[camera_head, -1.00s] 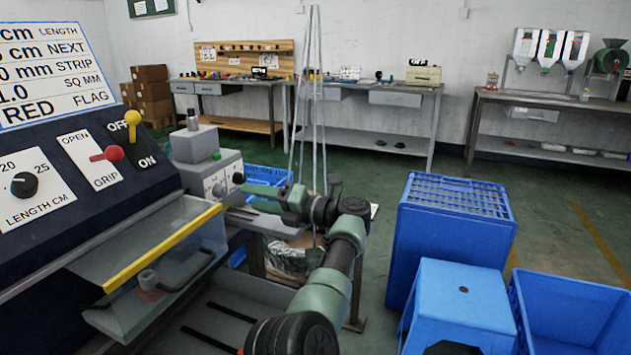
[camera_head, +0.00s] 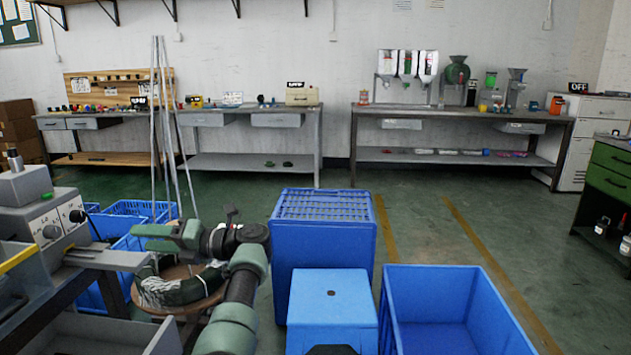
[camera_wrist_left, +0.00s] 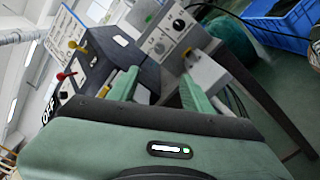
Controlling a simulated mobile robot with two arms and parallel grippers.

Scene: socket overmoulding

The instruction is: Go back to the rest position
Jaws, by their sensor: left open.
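My left gripper (camera_head: 150,236) comes in from the lower middle of the head view and points left, in front of the grey bench with the machine. In the left wrist view its two green fingers (camera_wrist_left: 158,92) stand wide apart with nothing between them. Beyond the fingers are the dark machine panel (camera_wrist_left: 95,60) with a red and a yellow lever, and a grey control box with knobs (camera_wrist_left: 160,35). In the head view the grey box (camera_head: 45,225) is at the left edge. My right gripper is not in view.
A cable coil (camera_head: 180,287) lies on a round wooden top below the gripper. Green floor is free at centre right.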

